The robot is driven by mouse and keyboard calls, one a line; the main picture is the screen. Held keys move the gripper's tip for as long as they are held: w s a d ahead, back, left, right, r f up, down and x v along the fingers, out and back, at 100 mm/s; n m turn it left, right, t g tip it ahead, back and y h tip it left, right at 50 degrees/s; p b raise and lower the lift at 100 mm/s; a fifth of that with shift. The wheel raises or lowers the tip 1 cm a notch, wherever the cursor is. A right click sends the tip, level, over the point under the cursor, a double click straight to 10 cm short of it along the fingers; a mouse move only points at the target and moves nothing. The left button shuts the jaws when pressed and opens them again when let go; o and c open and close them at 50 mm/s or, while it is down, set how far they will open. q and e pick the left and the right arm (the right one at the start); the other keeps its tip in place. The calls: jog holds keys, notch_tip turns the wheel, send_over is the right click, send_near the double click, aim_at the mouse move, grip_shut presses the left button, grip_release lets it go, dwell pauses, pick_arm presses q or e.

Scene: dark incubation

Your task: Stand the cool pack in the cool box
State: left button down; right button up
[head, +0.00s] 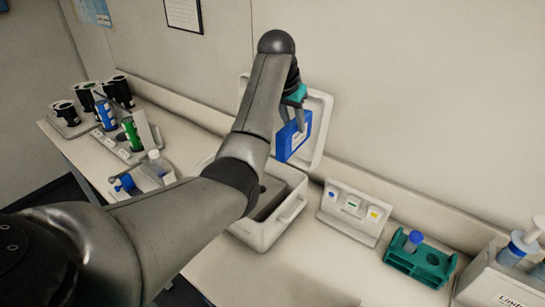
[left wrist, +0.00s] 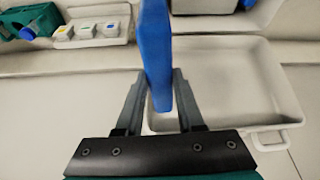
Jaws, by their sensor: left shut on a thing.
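The blue cool pack (head: 284,144) is held on edge, a little tilted, in my left gripper (head: 294,117). The gripper's two fingers close on it from both sides, and the pack also shows in the left wrist view (left wrist: 155,45). The pale cool box (head: 262,238) stands open on the bench with its lid (head: 319,130) raised behind it. In the head view the pack hangs in front of the lid, above the box's back part, apart from its floor. My left arm hides much of the box. My right gripper is not in view.
Right of the box stand a small holder with coloured labels (head: 350,212), a green rack (head: 420,262) with a blue-capped tube, and a white Lindy-marked box (head: 490,285). At left are a green bottle (head: 132,134), a blue tube (head: 106,116) and several black-and-white cups (head: 66,112).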

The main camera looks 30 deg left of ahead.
aim_at(282, 149)
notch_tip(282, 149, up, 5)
jog(key=p, duration=0.4)
pick_arm(q)
jog(key=s+a+f+b, duration=0.1)
jog(key=s+f+b, duration=0.1)
jog(key=f, duration=0.7)
jog(key=s+a+f+b, duration=0.1)
jog(key=s+f+b, duration=0.1)
jog(key=f, duration=0.7)
jog(key=shift+s+a+m+b, duration=0.15)
jog(key=shift+s+m+b, duration=0.2)
jog(key=shift+s, duration=0.55)
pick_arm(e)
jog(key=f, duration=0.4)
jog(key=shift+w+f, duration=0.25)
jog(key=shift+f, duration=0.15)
pick_arm(q)
jog(key=shift+s+p, duration=0.25)
jog(key=shift+p, duration=0.3)
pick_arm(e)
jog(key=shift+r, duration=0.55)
pick_arm(q)
jog(key=shift+f, duration=0.3)
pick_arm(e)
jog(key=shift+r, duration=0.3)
pick_arm(q)
jog(key=shift+f+b, duration=1.2)
jog(key=shift+f, duration=1.95)
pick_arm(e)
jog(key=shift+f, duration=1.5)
